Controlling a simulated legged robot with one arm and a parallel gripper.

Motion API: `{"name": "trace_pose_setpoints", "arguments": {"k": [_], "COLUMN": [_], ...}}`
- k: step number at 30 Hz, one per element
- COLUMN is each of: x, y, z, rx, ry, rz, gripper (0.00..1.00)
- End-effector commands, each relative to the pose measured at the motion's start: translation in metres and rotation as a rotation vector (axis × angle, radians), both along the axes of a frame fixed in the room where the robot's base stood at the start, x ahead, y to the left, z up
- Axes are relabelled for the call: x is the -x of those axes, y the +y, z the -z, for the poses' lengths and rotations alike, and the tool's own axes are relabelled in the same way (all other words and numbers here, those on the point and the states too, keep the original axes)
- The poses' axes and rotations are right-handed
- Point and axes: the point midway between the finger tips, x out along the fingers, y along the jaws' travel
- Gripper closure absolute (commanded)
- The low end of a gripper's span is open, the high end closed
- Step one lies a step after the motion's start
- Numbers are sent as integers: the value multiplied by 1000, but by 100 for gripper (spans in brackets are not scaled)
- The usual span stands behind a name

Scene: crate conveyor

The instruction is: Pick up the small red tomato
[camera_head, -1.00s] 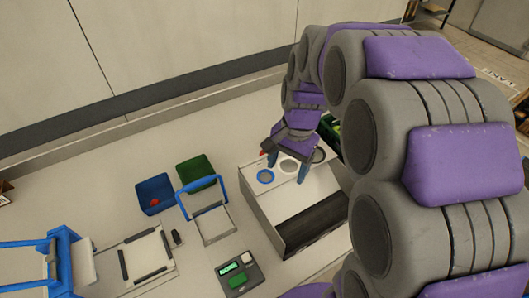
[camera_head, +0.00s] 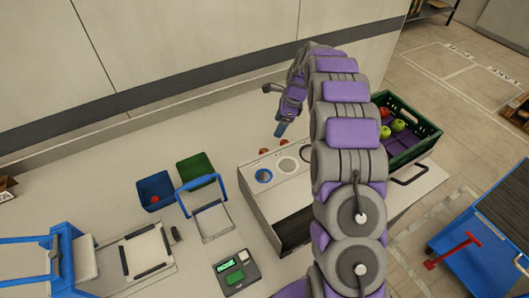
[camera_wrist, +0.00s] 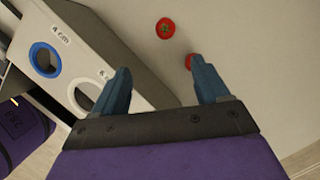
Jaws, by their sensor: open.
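Two red tomatoes lie on the table behind the white sorting box. One tomato (camera_wrist: 165,28) shows whole in the wrist view with a green stem mark; the other tomato (camera_wrist: 190,61) is partly hidden by my right finger. In the head view they are the left tomato (camera_head: 264,151) and the right tomato (camera_head: 284,142). I cannot tell which one is smaller. My gripper (camera_wrist: 163,82) is open and empty, pointing toward them. In the head view my gripper (camera_head: 280,129) is above and close to the right tomato.
The white box (camera_head: 262,200) with round holes stands just in front of the tomatoes. A green crate (camera_head: 420,140) with apples and red fruit stands right. A wall runs behind.

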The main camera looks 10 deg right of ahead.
Motion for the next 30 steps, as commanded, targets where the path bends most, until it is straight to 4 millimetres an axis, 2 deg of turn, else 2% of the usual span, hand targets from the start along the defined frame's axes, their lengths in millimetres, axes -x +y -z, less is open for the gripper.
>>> {"name": "trace_pose_setpoints", "arguments": {"k": [8, 11, 24, 30], "x": [-9, -10, -16, -18], "y": [0, 4, 27, 32], "z": [16, 29, 111, 126], "rx": [-7, -7, -7, -8], "ry": [4, 4, 7, 5], "rz": [39, 39, 37, 38], "gripper": [25, 25, 25, 25]}}
